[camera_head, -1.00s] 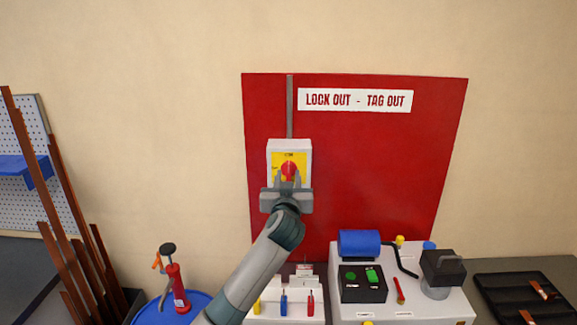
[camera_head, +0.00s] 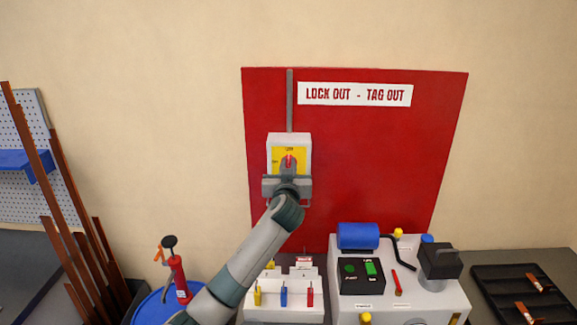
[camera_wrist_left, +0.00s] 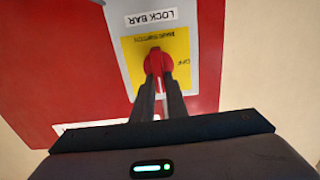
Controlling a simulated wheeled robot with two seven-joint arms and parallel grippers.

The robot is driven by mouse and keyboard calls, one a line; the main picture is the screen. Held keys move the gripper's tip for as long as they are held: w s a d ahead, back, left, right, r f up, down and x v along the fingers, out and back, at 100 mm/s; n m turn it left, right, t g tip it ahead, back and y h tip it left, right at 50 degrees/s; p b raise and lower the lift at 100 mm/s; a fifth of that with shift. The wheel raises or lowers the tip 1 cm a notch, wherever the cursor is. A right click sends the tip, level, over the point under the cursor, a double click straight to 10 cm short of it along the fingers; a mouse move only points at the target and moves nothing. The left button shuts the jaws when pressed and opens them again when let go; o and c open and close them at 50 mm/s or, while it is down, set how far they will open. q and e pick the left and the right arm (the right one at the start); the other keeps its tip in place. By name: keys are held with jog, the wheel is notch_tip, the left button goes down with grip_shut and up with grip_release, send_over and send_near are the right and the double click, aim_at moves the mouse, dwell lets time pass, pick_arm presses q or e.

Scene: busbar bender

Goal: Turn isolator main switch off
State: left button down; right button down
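The isolator main switch (camera_head: 273,141) is a pale box with a yellow plate and a red rotary handle, mounted on the red lock-out board. My left gripper (camera_head: 288,163) is at the front of the switch, over the handle, and hides part of it. In the left wrist view the two dark fingers (camera_wrist_left: 160,88) lie close on both sides of the red handle (camera_wrist_left: 156,62), with a red strip showing between them. The yellow plate (camera_wrist_left: 133,66) carries an OFF label to the right of the handle in that view. My right gripper is not in view.
The red board (camera_head: 380,170) has a LOCK OUT - TAG OUT sign (camera_head: 354,94). Below are a white stand (camera_head: 284,313) with coloured items and a machine (camera_head: 445,305) with green buttons. Copper bars (camera_head: 68,210) lean at the left. The board right of the switch is clear.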

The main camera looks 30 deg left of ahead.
pick_arm(q)
jog(key=shift+f, duration=0.1)
jog(key=n+b, duration=0.1)
jog(key=b, duration=0.1)
jog(key=shift+a+f+n+b, duration=0.1)
jog(key=shift+f+n+b, duration=0.05)
jog(key=shift+n+b, duration=0.2)
jog(key=n+b, duration=0.2)
jog(key=shift+s+a+f+b, duration=0.1)
jog(key=shift+s+b, duration=0.05)
jog(key=shift+b, duration=0.2)
jog(key=shift+s+a+f+n+b, duration=0.15)
jog(key=shift+n+b, duration=0.5)
jog(key=shift+n, duration=1.7)
jog(key=shift+s+a+f+n+b, duration=0.2)
jog(key=shift+n+b, duration=0.45)
jog(key=shift+n, duration=1.7)
jog(key=shift+w+a+f+n+b, duration=0.2)
jog(key=shift+n+b, duration=0.45)
jog(key=shift+n, duration=1.7)
jog(key=shift+s, duration=0.15)
